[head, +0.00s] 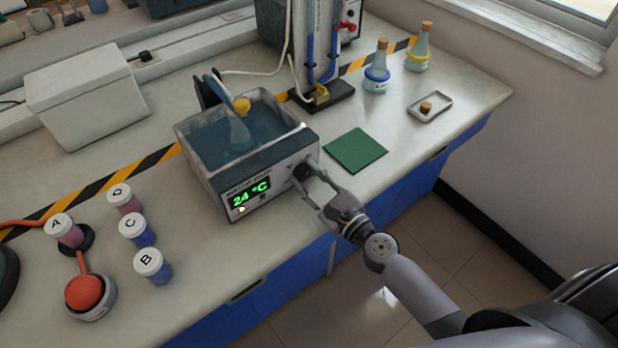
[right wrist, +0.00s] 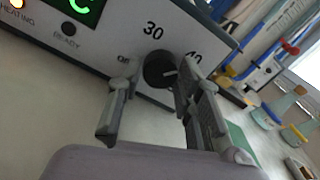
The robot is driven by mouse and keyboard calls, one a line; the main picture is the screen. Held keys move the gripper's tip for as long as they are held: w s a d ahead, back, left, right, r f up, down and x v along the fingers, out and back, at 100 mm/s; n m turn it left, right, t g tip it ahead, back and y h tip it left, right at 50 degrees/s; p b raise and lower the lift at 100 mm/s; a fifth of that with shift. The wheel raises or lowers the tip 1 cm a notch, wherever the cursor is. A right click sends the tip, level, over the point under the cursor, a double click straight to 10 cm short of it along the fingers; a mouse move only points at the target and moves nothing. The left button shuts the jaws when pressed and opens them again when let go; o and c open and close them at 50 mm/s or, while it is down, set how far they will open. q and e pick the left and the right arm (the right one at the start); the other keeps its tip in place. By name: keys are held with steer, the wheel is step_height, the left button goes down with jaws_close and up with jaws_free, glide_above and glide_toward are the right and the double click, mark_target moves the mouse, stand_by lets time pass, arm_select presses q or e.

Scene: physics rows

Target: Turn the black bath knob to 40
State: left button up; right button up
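The black bath knob (head: 303,171) is on the front panel of the water bath (head: 225,185), at the panel's right end. In the right wrist view the knob (right wrist: 157,70) sits among the printed marks OFF, 30 and 40. A pale line on its face lies towards its right side; its exact setting is hard to read. My right gripper (head: 310,178) is at the panel, its fingers apart on either side of the knob; the right finger partly overlaps it in the right wrist view (right wrist: 158,75). I cannot tell if they touch it. My left gripper is not in view.
The green display (head: 251,194) reads 24 °C, with a lit lamp below it. A flask (head: 239,131) stands in the bath. A green mat (head: 355,150) lies to the right. Several lidded jars, including jar B (head: 152,266), stand at the left. The counter's front strip is clear.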

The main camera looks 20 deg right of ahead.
steer(key=o, duration=0.3)
steer(key=shift+o, duration=0.2)
steer(key=v, duration=1.2)
steer(key=shift+r, duration=0.1)
